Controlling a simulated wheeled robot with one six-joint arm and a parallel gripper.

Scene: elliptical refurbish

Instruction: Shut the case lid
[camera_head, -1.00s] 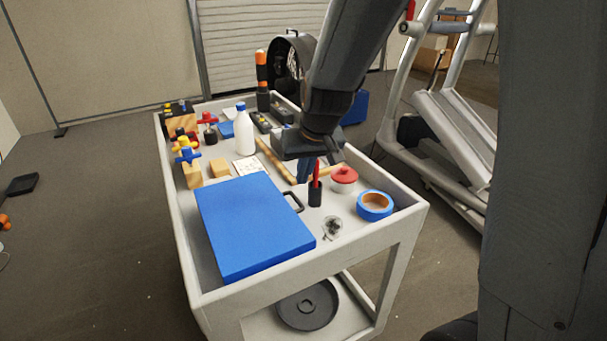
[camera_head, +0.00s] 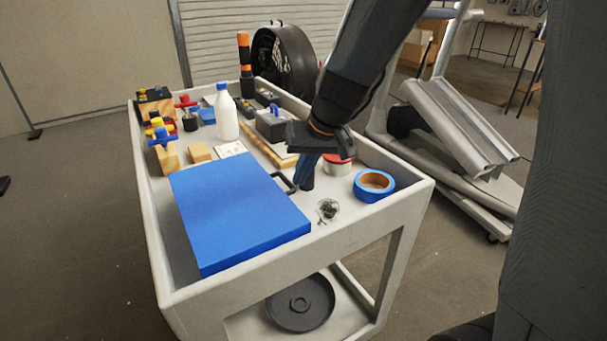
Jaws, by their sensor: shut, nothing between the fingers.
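The blue case (camera_head: 240,215) lies flat on the cart's top at the front left. Its lid looks down, with no gap visible from this side. Its dark handle (camera_head: 288,181) sticks out on the right side. My gripper (camera_head: 308,172) points down above the cart top, just right of the handle and apart from the lid. Its fingers look shut and empty. They overlap a small black holder in the picture, so I cannot tell whether they touch it.
Blue tape (camera_head: 374,185), a glass dish of small parts (camera_head: 328,210) and a red-lidded pot (camera_head: 337,164) stand near my gripper. A white bottle (camera_head: 227,113), wooden blocks and tools fill the back. The cart (camera_head: 300,255) has a raised rim.

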